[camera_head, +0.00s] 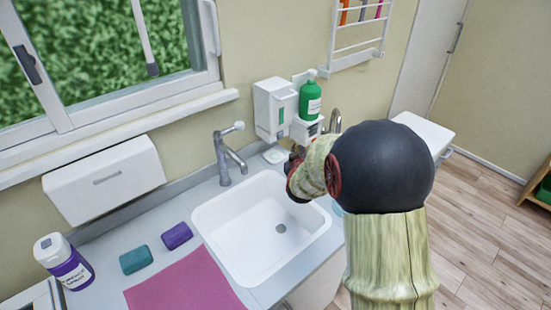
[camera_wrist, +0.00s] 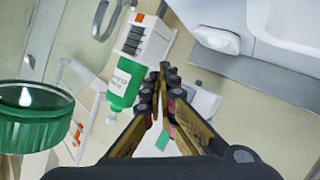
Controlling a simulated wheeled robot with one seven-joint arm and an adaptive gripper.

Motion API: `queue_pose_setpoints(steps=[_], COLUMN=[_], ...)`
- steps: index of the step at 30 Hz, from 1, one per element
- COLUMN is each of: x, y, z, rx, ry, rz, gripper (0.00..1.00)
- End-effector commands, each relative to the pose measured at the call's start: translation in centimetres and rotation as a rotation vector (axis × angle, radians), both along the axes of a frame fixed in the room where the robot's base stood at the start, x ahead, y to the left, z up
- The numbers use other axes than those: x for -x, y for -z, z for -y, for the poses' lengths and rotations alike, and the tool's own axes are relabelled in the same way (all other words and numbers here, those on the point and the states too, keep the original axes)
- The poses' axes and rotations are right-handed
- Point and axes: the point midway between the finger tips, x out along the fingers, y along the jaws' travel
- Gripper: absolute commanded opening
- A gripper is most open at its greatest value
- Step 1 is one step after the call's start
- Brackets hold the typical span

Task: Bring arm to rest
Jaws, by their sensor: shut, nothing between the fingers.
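My gripper shows in the wrist view (camera_wrist: 163,75), its fingers together with nothing between them. In the head view my arm reaches over the right end of the counter, and my gripper (camera_head: 294,165) is partly hidden by my own arm. It is near the wall behind the sink's right rear corner. A green bottle (camera_head: 310,98) with a white label stands in a wall holder above it. The bottle also shows in the wrist view (camera_wrist: 122,84), apart from the fingers.
A white sink (camera_head: 240,250) with a grey tap (camera_head: 226,158) lies left of my arm. A white dispenser (camera_head: 273,108) hangs on the wall. A pink cloth (camera_head: 185,285), teal block (camera_head: 135,259), purple block (camera_head: 176,236) and purple-white container (camera_head: 64,262) are on the counter.

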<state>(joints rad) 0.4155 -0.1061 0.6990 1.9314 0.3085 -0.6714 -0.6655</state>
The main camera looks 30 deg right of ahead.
Motion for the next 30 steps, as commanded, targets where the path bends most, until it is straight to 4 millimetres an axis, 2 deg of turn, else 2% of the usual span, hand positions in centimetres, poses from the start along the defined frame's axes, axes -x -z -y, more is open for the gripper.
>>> queue_pose_setpoints(steps=[17, 20, 23, 26, 30], x=[-0.1, -0.3, 0.0, 1.3, 4.7], y=[-0.3, -1.6, -3.4, -5.4, -7.6], z=[-0.5, -2.5, -6.3, -11.0, -17.3], rx=[-0.010, -0.049, -0.124, -0.213, -0.326], ry=[-0.009, -0.042, -0.100, -0.165, -0.239], rz=[0.000, -0.007, -0.031, -0.074, -0.156], gripper=[0.00, 0.00, 0.00, 0.00, 0.00])
